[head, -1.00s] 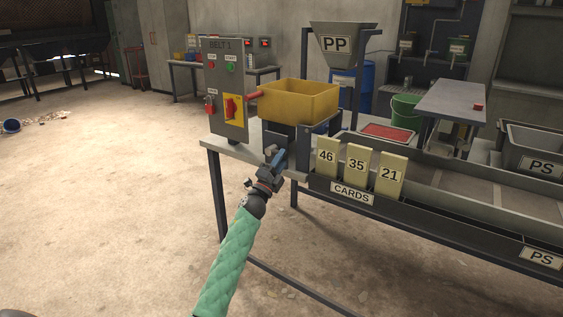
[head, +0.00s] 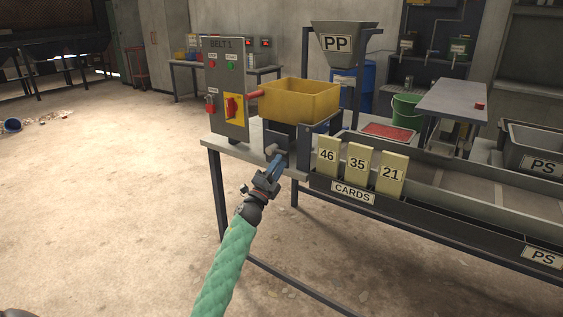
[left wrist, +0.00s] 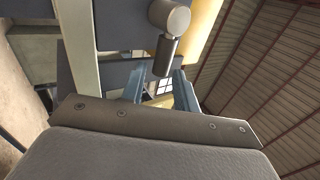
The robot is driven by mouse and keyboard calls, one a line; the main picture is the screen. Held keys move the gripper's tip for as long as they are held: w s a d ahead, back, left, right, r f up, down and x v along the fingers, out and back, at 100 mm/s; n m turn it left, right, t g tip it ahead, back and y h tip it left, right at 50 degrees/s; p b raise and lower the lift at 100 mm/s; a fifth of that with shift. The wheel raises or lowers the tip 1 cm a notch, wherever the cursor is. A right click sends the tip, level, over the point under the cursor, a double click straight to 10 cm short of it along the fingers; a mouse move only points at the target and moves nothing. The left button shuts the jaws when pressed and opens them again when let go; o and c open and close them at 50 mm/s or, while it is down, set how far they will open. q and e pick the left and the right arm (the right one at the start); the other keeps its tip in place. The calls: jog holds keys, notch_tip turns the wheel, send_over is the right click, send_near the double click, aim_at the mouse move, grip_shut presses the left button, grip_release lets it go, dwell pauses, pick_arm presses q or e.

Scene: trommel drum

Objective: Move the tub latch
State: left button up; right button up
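The tub latch (head: 271,149) is a small grey knob on the dark stand under the yellow tub (head: 299,103). In the left wrist view the latch (left wrist: 169,18) is a round grey cylinder with a darker stem reaching down toward the gap between my fingers. My left gripper (head: 278,161) is just below and in front of the latch. In the left wrist view its blue fingers (left wrist: 160,75) are apart, with space on both sides of the stem. No grip on the latch shows. My right gripper is out of view.
The BELT 1 control box (head: 226,90) stands left of the tub, its red handle close to the tub. Number cards (head: 358,168) stand in a holder to the right of my gripper. A table edge and leg (head: 216,195) are nearby.

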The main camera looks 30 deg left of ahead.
pick_arm(q)
jog(key=shift+v, duration=2.5)
